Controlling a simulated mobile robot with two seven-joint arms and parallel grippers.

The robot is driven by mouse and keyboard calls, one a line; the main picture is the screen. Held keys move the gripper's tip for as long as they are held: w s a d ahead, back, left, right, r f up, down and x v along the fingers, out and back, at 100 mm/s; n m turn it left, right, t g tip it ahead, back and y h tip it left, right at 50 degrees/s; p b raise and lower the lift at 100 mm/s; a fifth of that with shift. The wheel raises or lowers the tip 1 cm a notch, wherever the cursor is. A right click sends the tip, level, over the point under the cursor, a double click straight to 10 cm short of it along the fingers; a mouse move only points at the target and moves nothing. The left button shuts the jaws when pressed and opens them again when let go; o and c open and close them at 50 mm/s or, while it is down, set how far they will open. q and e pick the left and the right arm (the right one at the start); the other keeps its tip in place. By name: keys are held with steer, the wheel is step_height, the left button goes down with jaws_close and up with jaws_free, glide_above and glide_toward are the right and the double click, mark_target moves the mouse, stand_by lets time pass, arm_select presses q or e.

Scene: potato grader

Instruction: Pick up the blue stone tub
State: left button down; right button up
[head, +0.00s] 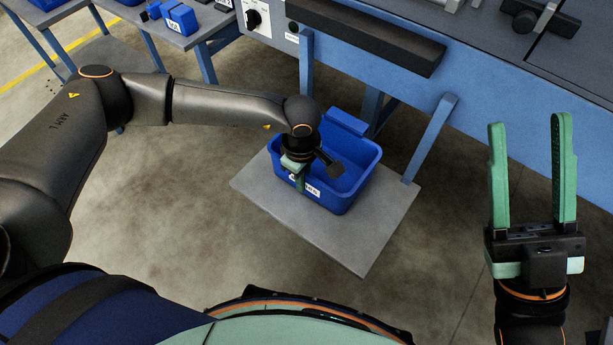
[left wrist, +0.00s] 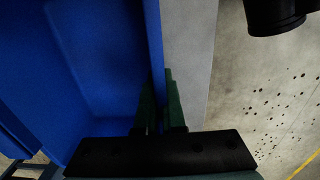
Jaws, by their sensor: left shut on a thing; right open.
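The blue stone tub (head: 352,193) stands on a low grey board in the head view, with a white label on its near wall. It looks empty where its inside shows. My left gripper (head: 300,184) reaches down at the tub's near left side and is shut on its wall. In the left wrist view the green fingers (left wrist: 160,100) sit on either side of the thin wall of the tub (left wrist: 100,60). My wrist hides part of the rim. My right gripper (head: 530,125) is open and empty at the right, apart from the tub.
The grey board (head: 345,242) lies low under the tub. A blue machine frame (head: 480,110) with a dark bar (head: 368,38) stands behind it, its leg (head: 430,135) close to the tub's right. A table with small blue bins (head: 180,20) is at upper left. Floor is clear in front.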

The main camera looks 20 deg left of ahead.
arm_select(q)
step_height(320, 180, up, 3)
steer(key=shift+f+p, duration=0.1)
steer(key=shift+p, duration=0.25)
steer(key=s+d+r+p, duration=0.2)
steer(key=s+d+r, duration=0.1)
steer(key=s+r, duration=0.6)
steer(key=s, duration=0.4)
steer(key=shift+s+d+r+p, duration=0.2)
steer(key=shift+s+d+p, duration=0.1)
steer(key=shift+d+p, duration=0.05)
arm_select(e)
steer(key=w+f+m+g+h, duration=0.1)
steer(key=w+f+m+h, duration=0.2)
steer(key=f, duration=0.3)
steer(key=w+d+f+m+g+h, duration=0.1)
steer(key=w+f+m+g+h, duration=0.1)
steer(key=w+f+m+h, duration=0.2)
step_height(320, 180, down, 4)
steer(key=shift+d+r+h, duration=0.2)
steer(key=shift+d+h, duration=0.1)
steer(key=shift+h, duration=0.8)
steer(key=shift+r, duration=0.1)
